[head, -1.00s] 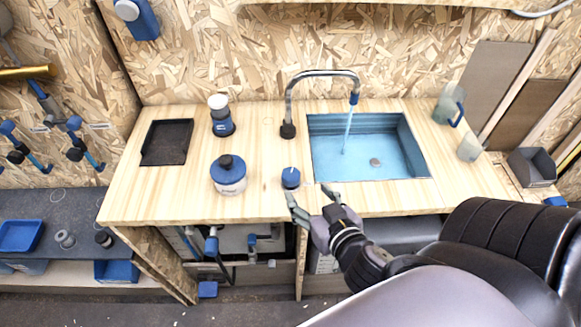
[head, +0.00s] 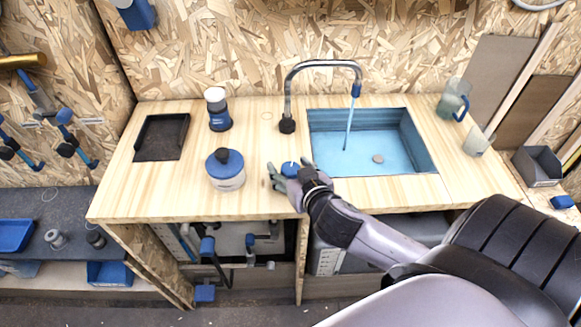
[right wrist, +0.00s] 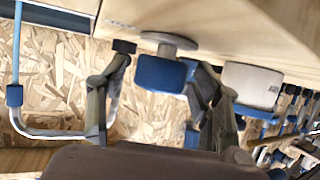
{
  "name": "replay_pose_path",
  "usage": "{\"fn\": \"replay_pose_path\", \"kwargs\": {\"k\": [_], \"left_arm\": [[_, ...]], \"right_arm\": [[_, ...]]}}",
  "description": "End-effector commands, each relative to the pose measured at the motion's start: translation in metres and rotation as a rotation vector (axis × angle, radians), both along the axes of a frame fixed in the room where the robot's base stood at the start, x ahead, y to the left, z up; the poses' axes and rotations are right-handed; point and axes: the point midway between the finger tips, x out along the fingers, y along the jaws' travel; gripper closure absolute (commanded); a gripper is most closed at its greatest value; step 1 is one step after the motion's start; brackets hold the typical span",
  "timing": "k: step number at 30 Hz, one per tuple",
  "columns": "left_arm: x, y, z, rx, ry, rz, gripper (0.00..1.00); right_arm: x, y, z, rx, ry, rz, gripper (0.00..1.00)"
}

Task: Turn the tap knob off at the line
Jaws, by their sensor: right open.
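The blue tap knob (head: 289,169) sits on the wooden counter in front of the tap, left of the sink. My right gripper (head: 291,177) is open at the knob, with a finger on either side of it. In the right wrist view the knob (right wrist: 160,75) lies between the spread fingers, below its grey disc; I cannot tell whether they touch it. The chrome tap (head: 322,64) has a blue nozzle, and a stream of water (head: 348,125) falls into the blue sink (head: 375,125). The line is too small to make out. My left gripper is not in view.
A black tray (head: 161,138) lies at the counter's left end. Counter between container and knob is bare.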

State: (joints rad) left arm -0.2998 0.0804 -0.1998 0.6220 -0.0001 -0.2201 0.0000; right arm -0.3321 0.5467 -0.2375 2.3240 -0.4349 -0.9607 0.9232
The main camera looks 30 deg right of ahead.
Motion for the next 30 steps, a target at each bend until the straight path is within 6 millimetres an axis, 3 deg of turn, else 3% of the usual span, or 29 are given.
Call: {"fn": "replay_pose_path", "kwargs": {"k": [2, 23, 30], "left_arm": [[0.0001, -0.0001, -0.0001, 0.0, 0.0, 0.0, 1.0], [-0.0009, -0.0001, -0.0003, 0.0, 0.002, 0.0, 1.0], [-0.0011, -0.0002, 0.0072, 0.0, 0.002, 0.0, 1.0]], "right_arm": [[-0.0001, 0.0, 0.0, 0.0, 0.0, 0.0, 0.42], [-0.0004, 0.0, 0.0001, 0.0, 0.0, 0.0, 0.88], [-0.0008, -0.0011, 0.0012, -0.004, 0.005, 0.056, 0.9]]}}
